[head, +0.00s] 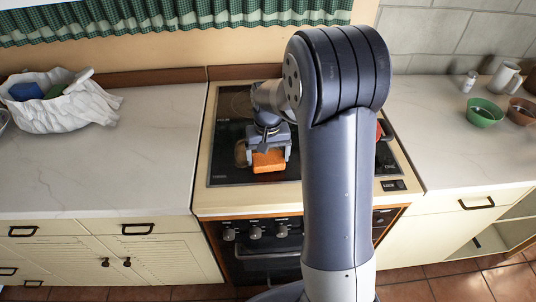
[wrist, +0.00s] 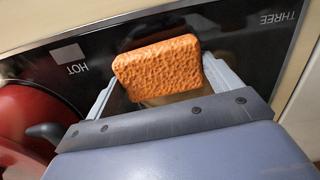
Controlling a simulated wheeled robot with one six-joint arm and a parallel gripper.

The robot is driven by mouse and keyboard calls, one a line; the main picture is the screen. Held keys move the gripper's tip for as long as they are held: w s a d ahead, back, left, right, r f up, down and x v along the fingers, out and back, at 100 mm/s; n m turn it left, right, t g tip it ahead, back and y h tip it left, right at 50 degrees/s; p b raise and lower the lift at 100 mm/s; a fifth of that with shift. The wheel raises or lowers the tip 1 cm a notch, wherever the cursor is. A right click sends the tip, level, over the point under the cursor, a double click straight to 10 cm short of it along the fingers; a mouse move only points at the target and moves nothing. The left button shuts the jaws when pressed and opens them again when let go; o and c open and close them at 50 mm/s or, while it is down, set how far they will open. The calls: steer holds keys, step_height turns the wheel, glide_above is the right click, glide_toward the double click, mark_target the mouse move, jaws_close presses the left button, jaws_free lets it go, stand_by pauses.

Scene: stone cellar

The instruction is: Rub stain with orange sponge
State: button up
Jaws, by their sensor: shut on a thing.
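An orange sponge (head: 268,161) is held between the fingers of my gripper (head: 269,154), low over the front left part of the black cooktop (head: 222,172). In the wrist view the sponge (wrist: 157,68) sits across both grey fingers of my gripper (wrist: 160,82). A brownish patch (head: 240,153) shows on the glass just left of the gripper and looks like the stain. It is partly covered by the gripper and sponge. I cannot tell whether the sponge touches the glass.
A red pot (wrist: 35,125) stands on the cooktop; in the head view my arm mostly hides it. A white crumpled-looking bowl (head: 62,108) with blue and green things is on the left counter. A green bowl (head: 484,112) and a brown bowl (head: 522,111) stand on the right counter.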

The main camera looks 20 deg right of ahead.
steer(key=shift+f, duration=0.3)
